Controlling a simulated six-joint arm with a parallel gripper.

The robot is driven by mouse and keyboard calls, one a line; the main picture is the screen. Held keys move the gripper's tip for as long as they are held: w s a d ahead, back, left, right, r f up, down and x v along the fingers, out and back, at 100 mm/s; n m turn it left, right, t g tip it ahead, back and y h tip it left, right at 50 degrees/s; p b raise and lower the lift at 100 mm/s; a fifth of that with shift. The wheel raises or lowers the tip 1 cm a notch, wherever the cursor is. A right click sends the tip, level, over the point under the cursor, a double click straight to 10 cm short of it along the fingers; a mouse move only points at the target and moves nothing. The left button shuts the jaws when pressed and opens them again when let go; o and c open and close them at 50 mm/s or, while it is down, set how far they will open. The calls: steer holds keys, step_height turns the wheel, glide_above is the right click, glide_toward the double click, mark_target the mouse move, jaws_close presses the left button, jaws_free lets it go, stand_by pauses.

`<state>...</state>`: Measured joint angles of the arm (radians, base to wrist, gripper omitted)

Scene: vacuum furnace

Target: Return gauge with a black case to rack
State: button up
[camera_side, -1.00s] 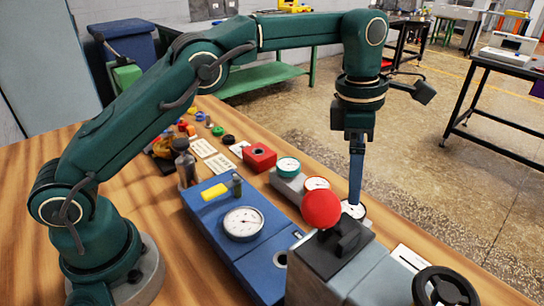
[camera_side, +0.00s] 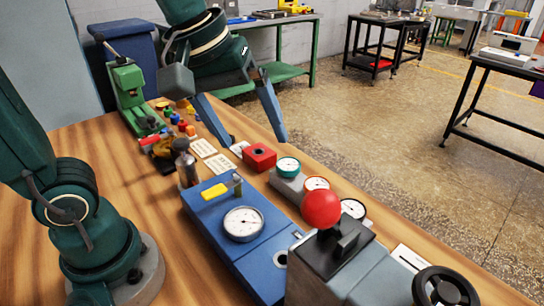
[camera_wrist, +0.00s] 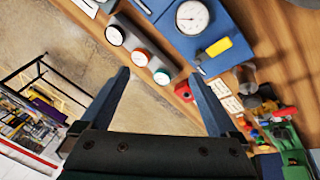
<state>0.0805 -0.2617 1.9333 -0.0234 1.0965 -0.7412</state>
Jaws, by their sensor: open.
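The gauge with a black case (camera_side: 352,208) sits face up at the near end of the grey rack (camera_side: 285,186), partly hidden behind a red ball knob. Its black-rimmed white dial also shows in the wrist view (camera_wrist: 115,36). A red-rimmed gauge (camera_side: 316,184) and a teal-rimmed gauge (camera_side: 288,166) sit beside it in the same row. My gripper (camera_side: 254,138) is open and empty, up and away from the black gauge, towards the far end of the bench. Its two blue fingers spread apart in the wrist view (camera_wrist: 158,74).
A blue block (camera_side: 205,207) with a silver-rimmed gauge (camera_side: 243,223) and yellow piece stands left of the rack. A red box (camera_side: 259,157) lies beyond the rack. The red ball knob (camera_side: 321,208) tops a grey machine in front. Small parts crowd the far left bench.

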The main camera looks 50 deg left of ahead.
steer(key=s+a+f+m+t, duration=0.1)
steer(key=s+a+f+m, duration=0.1)
steer(key=s+f+m, duration=0.3)
steer(key=shift+s+a+m+y, duration=0.2)
steer(key=shift+s+m+y, duration=0.1)
steer(key=shift+s+m, duration=0.95)
